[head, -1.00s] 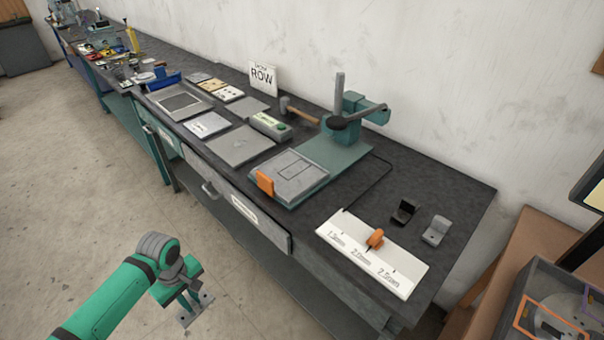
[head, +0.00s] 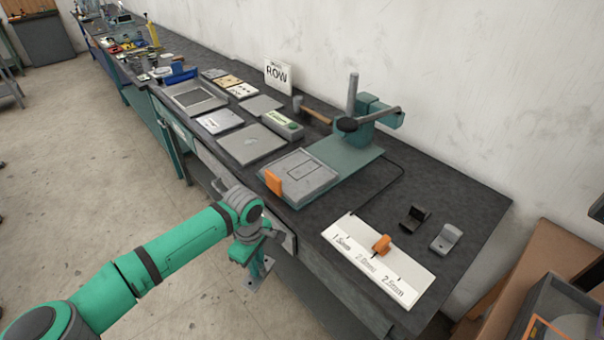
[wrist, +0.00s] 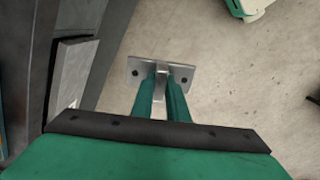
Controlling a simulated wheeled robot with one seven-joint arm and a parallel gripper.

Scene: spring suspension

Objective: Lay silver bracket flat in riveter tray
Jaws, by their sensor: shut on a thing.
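My gripper (head: 257,267) is shut on a silver bracket (wrist: 185,71), low over the floor in front of the bench. In the wrist view, the bracket's flat plate with dark holes shows beyond the green fingers, and an upright part sits between them. The bracket also shows in the head view (head: 250,285) below the fingers. The riveter (head: 365,118) stands on the bench at the back. Its grey tray (head: 318,187), with a rectangular outline and an orange tab (head: 273,182) at its front left, lies on the bench, higher than and right of my gripper.
A white thickness gauge board (head: 380,262) with an orange slider lies at the bench's front right. Behind it stand a black angle piece (head: 414,217) and a grey one (head: 445,237). Flat plates and a hammer (head: 315,115) lie left of the riveter. The bench front edge lies beside my arm.

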